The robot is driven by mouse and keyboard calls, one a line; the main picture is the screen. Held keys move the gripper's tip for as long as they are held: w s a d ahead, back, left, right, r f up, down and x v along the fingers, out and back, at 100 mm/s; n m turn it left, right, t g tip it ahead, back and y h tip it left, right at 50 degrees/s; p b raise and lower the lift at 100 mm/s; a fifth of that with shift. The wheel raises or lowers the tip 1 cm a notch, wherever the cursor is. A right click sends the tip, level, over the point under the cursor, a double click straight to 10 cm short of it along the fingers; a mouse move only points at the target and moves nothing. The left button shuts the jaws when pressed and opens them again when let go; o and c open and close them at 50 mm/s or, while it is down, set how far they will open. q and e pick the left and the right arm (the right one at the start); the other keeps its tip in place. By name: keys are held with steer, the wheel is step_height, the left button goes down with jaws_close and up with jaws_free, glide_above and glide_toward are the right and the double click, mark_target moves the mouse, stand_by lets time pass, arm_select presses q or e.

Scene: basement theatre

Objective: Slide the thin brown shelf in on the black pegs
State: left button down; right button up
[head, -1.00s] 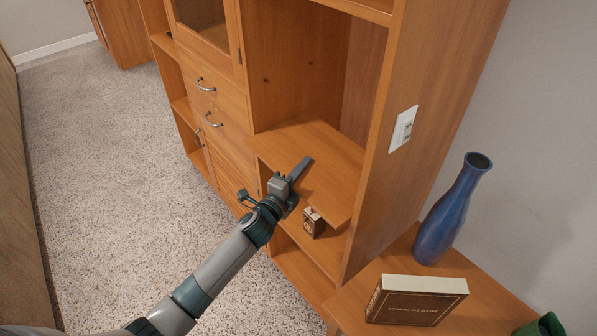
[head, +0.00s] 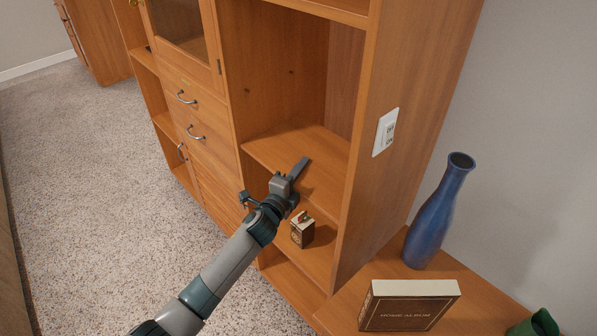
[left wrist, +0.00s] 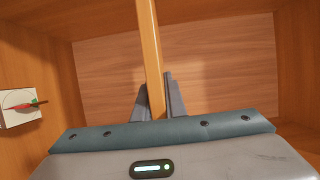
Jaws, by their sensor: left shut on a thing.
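The thin brown shelf (head: 300,145) lies roughly level inside the open bay of the wooden cabinet, its front edge close to the bay's opening. My left gripper (head: 297,170) is shut on the shelf's front edge, near its middle. In the left wrist view the shelf (left wrist: 149,45) shows edge-on as a narrow strip between the fingers of my left gripper (left wrist: 157,98). The black pegs under the shelf are hidden; small dark spots show on the bay's wall above it. My right gripper is not in view.
A small box (head: 302,230) stands on the board below. A blue vase (head: 437,215) and a book (head: 408,304) stand on the low surface at right. Carpet (head: 80,180) at left is clear.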

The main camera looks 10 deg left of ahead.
arm_select(q)
steer(key=shift+w+d+r, duration=0.15)
steer(key=shift+w, duration=0.05)
steer(key=shift+f+b, duration=0.45)
steer(key=shift+f, duration=0.05)
stand_by(0.8)
